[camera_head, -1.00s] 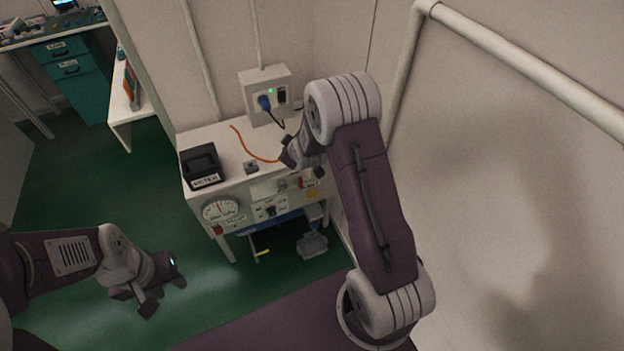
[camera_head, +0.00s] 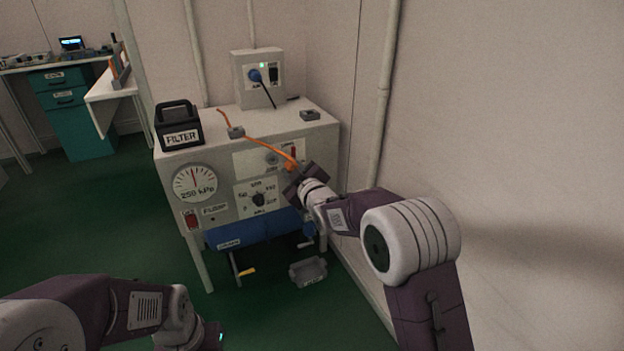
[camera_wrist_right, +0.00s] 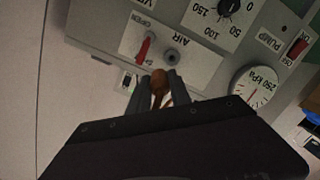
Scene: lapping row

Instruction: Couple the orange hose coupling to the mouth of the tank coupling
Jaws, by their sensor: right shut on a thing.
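The orange hose coupling (camera_head: 290,163) is at the end of an orange hose (camera_head: 262,140) that crosses the bench cabinet's top. My right gripper (camera_head: 298,172) is shut on it in front of the cabinet's upper panel. In the right wrist view the coupling (camera_wrist_right: 159,78) stands out between the fingertips (camera_wrist_right: 159,88). A round grey port (camera_wrist_right: 172,57), seemingly the tank coupling, is on the panel marked AIR, beyond the coupling and slightly right. They look apart. The port also shows in the head view (camera_head: 271,160). My left gripper (camera_head: 207,336) is low, its jaws unclear.
A red lever (camera_wrist_right: 144,47) sits beside the port. The wall is close on the right.

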